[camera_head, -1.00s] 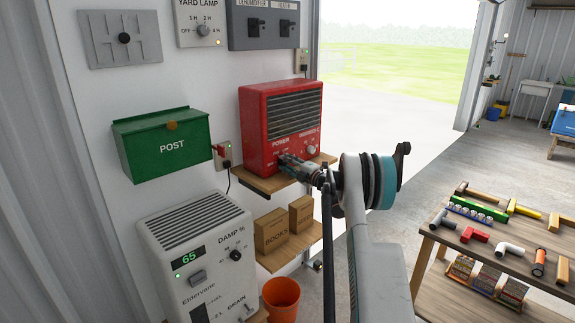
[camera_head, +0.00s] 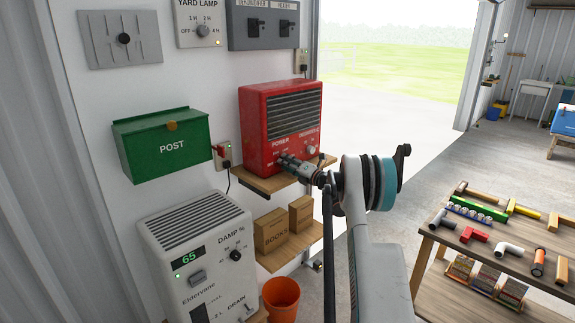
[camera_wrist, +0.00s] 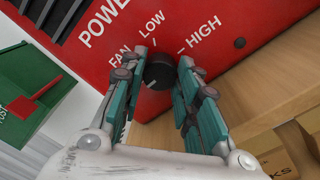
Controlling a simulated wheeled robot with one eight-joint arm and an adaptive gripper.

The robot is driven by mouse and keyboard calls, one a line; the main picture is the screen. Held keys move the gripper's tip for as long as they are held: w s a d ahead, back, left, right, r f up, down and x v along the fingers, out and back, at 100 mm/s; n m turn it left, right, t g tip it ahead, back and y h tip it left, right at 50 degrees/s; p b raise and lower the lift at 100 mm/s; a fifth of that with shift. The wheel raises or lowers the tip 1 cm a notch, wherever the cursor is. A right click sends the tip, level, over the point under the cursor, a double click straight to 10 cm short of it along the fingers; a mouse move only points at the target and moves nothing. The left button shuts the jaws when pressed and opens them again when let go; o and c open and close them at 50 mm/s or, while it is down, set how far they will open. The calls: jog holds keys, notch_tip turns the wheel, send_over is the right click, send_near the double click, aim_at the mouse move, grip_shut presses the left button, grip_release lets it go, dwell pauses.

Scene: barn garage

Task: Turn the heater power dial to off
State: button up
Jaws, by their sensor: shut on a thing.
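The red heater (camera_head: 262,135) stands on a wooden wall shelf, its dark grille above the word POWER. In the wrist view its black power dial (camera_wrist: 158,72) sits between my two teal fingers, with FAN, LOW and HIGH printed around it. A pale mark on the dial points toward the lower left of that view. No OFF label is readable there. My gripper (camera_wrist: 164,66) is shut on the dial, one finger on each side. In the head view my gripper (camera_head: 282,158) reaches the heater's lower front and hides the dial.
The wooden shelf (camera_head: 268,183) lies just under the heater. A second knob (camera_head: 311,149) is on the heater's right. A green POST box (camera_head: 160,145) and an outlet (camera_head: 223,153) are to the left. Boxes and an orange bucket (camera_head: 281,296) are below.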

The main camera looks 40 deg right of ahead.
jog(key=shift+a+f, duration=0.1)
jog(key=shift+f, duration=0.05)
jog(key=o, duration=1.1)
jog(key=shift+s, duration=0.1)
jog(key=s, duration=0.4)
jog(key=s+d, duration=0.1)
jog(key=s, duration=0.6)
jog(key=shift+s+d+f, duration=0.2)
jog(key=shift+s+f, duration=0.05)
jog(key=shift+s, duration=0.1)
